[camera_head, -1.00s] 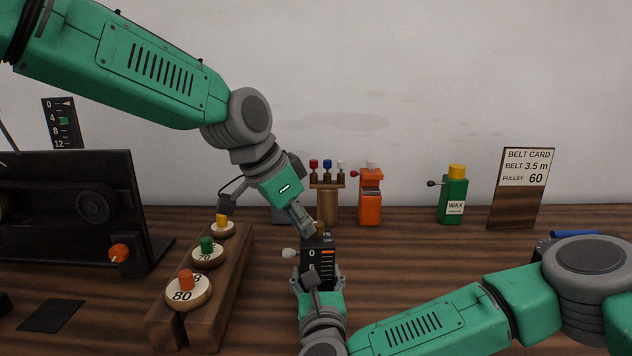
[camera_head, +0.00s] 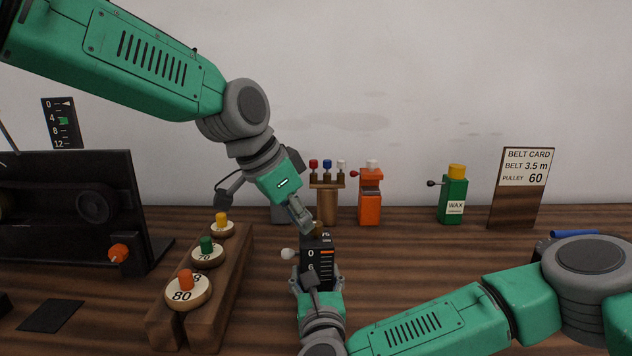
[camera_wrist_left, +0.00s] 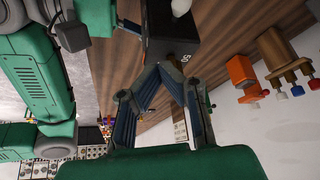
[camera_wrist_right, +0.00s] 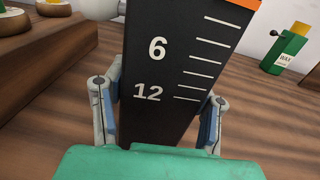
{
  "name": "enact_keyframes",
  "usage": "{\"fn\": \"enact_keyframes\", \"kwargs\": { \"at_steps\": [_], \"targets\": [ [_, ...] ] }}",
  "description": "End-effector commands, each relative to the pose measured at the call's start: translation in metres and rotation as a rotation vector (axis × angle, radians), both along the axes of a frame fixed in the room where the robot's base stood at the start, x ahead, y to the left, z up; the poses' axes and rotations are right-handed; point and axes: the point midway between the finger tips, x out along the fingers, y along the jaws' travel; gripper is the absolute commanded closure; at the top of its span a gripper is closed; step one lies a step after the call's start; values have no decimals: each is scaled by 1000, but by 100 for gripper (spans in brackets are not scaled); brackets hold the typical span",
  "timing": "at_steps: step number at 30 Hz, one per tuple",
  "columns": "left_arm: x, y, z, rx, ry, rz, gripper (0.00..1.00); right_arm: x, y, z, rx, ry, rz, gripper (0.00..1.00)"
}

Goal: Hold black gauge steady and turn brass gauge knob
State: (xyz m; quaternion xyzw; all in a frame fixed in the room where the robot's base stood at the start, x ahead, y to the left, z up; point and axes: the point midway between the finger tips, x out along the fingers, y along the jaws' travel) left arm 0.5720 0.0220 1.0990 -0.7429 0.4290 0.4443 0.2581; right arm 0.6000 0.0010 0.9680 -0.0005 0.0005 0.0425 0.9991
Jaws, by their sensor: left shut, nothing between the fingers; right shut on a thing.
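The black gauge (camera_head: 318,252) stands at the middle of the bench, with white numbers and an orange bar on its face. My right gripper (camera_head: 317,284) is shut on its lower body; the right wrist view shows a finger on each side of the gauge (camera_wrist_right: 168,75). A pale round knob (camera_head: 288,254) sticks out on its left side. The brass knob (camera_head: 319,227) is on top, partly hidden by my left gripper (camera_head: 306,224). My left gripper is shut and empty, its tips close beside the knob. In the left wrist view the fingertips (camera_wrist_left: 163,68) meet near the gauge top; contact is unclear.
A wooden block (camera_head: 222,300) with several numbered discs stands left of the gauge. An orange device (camera_head: 370,200) and a wooden stand (camera_head: 327,205) with coloured tops are behind. A green wax bottle (camera_head: 453,200) and belt card (camera_head: 521,188) stand at back right. Bench between them is clear.

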Motion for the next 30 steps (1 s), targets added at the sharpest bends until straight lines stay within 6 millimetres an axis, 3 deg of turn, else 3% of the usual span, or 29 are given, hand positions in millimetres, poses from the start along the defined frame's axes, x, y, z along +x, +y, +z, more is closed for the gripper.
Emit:
{"fn": "enact_keyframes", "kwargs": {
  "at_steps": [10, 23, 24, 26, 30],
  "targets": [
    [1, 0, 42, -1, -2, 3, 100, 1, -1, -1, 1, 1, -3, 100],
    [1, 1, 48, 1, 1, 2, 100, 1, -2, -1, 1, 1, -5, 100],
    [1, 1, 48, 1, 1, 2, 100, 1, -2, -1, 1, 1, -5, 46],
    [1, 1, 48, 1, 1, 2, 100, 1, -2, -1, 1, 1, -5, 25],
    [1, 1, 48, 1, 0, 1, 100, 1, -2, 0, 1, 1, -5, 25]
  ]
}}
